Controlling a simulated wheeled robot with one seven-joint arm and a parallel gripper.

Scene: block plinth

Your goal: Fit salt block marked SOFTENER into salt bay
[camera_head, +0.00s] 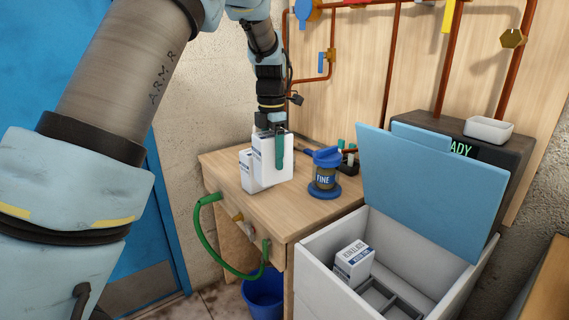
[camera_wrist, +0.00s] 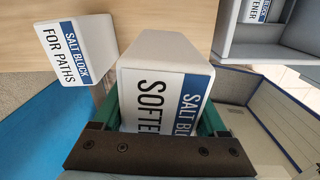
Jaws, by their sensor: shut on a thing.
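The white salt block marked SOFTENER (camera_wrist: 165,85) is between the green fingers of my gripper (camera_wrist: 160,112), which is shut on it. In the head view, my gripper (camera_head: 273,140) holds this block (camera_head: 265,152) upright over the left part of the bench; I cannot tell whether its base touches the wood. A second white block, marked FOR PATHS (camera_wrist: 75,45), stands close beside it, also in the head view (camera_head: 245,172). The salt bay is the white cabinet (camera_head: 322,275) at lower right, with dividers (camera_head: 398,300) inside. One block (camera_head: 353,262) sits in it, its label ending in "ENER".
The blue lid (camera_head: 425,185) stands open behind the cabinet. A blue-lidded jar marked FINE (camera_head: 325,175) stands on the bench (camera_head: 300,205) between blocks and cabinet. A green hose (camera_head: 225,262) hangs at the bench front above a blue bucket (camera_head: 264,292). Copper pipes run behind.

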